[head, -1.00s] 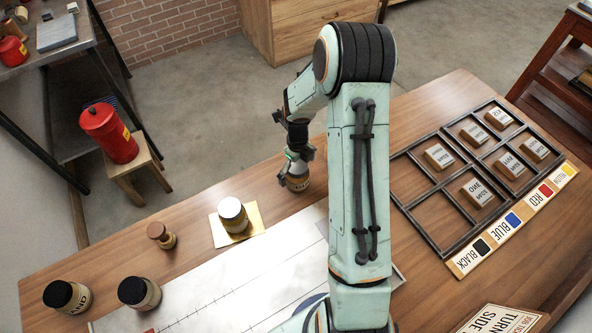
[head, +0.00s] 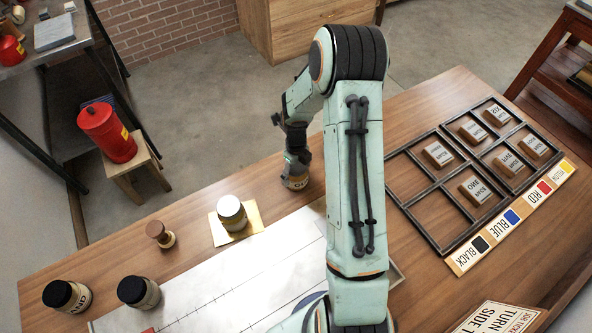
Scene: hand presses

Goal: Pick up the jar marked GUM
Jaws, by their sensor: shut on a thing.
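My gripper (head: 297,160) points down at the far edge of the table, left of my upright arm link. It is shut on a jar (head: 296,182) with a tan body and a pale label. Only part of the label's lettering shows, and the jar's top is hidden by the gripper. The jar appears upright and at or very near the table top; I cannot tell if there is a gap under it.
A jar (head: 231,212) stands on a gold sheet (head: 250,222). A wooden stamp (head: 160,234) and two black-lidded jars (head: 66,297) (head: 138,292) are further left. A framed rack (head: 404,184) with wooden blocks lies right of my arm. A white board (head: 240,285) is in front.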

